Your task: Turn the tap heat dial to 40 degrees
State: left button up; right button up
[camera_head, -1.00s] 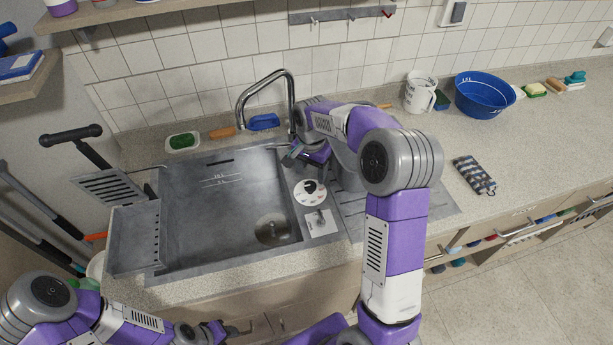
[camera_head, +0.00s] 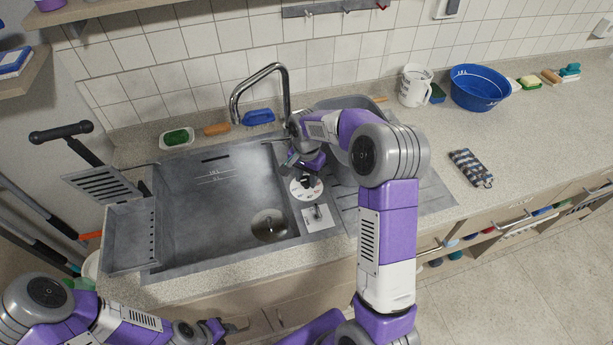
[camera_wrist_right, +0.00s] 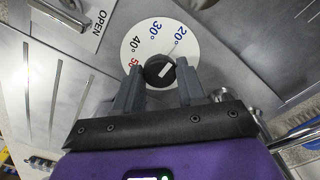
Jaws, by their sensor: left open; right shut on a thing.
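The tap heat dial is a white disc (camera_head: 300,194) with a black knob, on the sink's right ledge. In the right wrist view the disc (camera_wrist_right: 143,38) shows 20, 30, 40 and a partly covered 50. The knob (camera_wrist_right: 157,72) carries a white mark slanting up-right, roughly toward the 20. My right gripper (camera_head: 307,178) is at the dial, its two fingers (camera_wrist_right: 160,82) on either side of the knob, shut on it. My left gripper (camera_head: 226,328) is open and empty, low in front of the counter, away from the dial.
The sink basin (camera_head: 215,205) lies left of the dial, with the tap (camera_head: 262,78) behind. A plate marked OPEN (camera_head: 317,217) is in front of the dial. A grey tub (camera_head: 350,104), white jug (camera_head: 415,86) and blue basin (camera_head: 480,88) stand to the right.

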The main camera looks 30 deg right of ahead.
jog(key=shift+c, duration=0.7)
jog(key=shift+n, duration=0.4)
jog(key=n+p, duration=0.1)
jog(key=n, duration=0.2)
jog(key=n+p, duration=0.1)
jog(key=n, duration=0.4)
jog(key=n+p, duration=0.1)
jog(key=n, duration=0.3)
jog(key=shift+n, duration=0.4)
jog(key=n+p, duration=0.1)
jog(key=n, duration=0.3)
jog(key=shift+n, duration=0.3)
